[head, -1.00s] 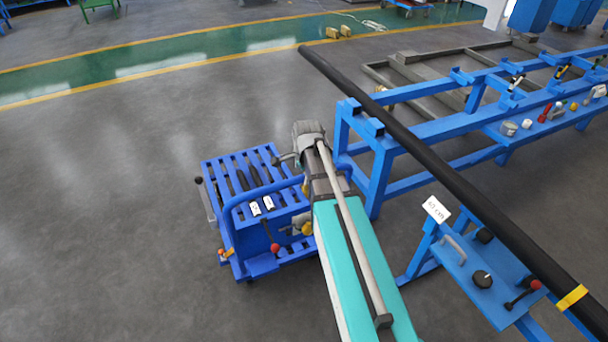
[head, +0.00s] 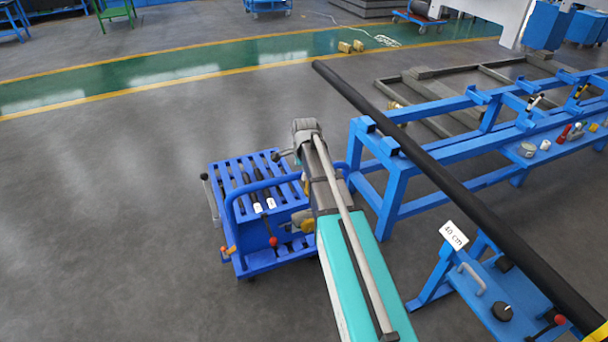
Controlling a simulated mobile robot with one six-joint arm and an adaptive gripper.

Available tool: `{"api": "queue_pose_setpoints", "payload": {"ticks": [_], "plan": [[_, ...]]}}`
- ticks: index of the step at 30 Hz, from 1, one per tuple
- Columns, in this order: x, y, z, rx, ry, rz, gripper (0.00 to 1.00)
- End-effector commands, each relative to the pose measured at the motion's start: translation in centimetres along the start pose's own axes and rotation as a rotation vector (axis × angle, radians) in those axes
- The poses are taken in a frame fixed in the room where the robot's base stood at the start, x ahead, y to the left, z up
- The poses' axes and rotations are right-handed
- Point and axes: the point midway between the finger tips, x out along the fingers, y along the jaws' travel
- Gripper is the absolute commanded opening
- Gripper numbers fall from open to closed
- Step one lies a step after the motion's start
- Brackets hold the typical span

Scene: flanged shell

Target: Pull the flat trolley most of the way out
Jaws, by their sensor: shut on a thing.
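The flat trolley (head: 232,172) is blue with a slatted deck, and stands on the floor left of the blue bench. A curved blue push handle (head: 232,200) rises at its near side and runs right, behind my arm. My gripper (head: 303,188) is at the handle's right part, shut on it. My grey wrist and arm hide most of the fingers and the contact. Dark pieces with white labels lie on the deck. A red-knobbed lever (head: 273,242) and an orange knob (head: 231,250) show at the near end.
The blue bench (head: 392,195) stands close on the right, with a long black bar (head: 420,150) slanting across it. A blue stand with a "40 cm" sign (head: 454,235) is at lower right. Floor left of and beyond the trolley is clear, up to a green lane (head: 190,72).

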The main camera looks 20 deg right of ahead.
Motion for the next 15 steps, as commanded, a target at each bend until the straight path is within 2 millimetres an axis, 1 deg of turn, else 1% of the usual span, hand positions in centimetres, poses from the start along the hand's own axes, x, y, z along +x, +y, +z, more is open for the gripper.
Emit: {"api": "queue_pose_setpoints", "payload": {"ticks": [1,2,4,15], "plan": [[0.1,-0.7,0.0,0.000,0.000,-0.002,0.73],[0.2,-0.8,0.0,0.000,0.000,-0.002,0.73],[-0.7,-0.7,0.0,0.000,0.000,-0.001,0.73],[-3.7,-0.5,0.0,0.000,0.000,0.001,0.73]]}}
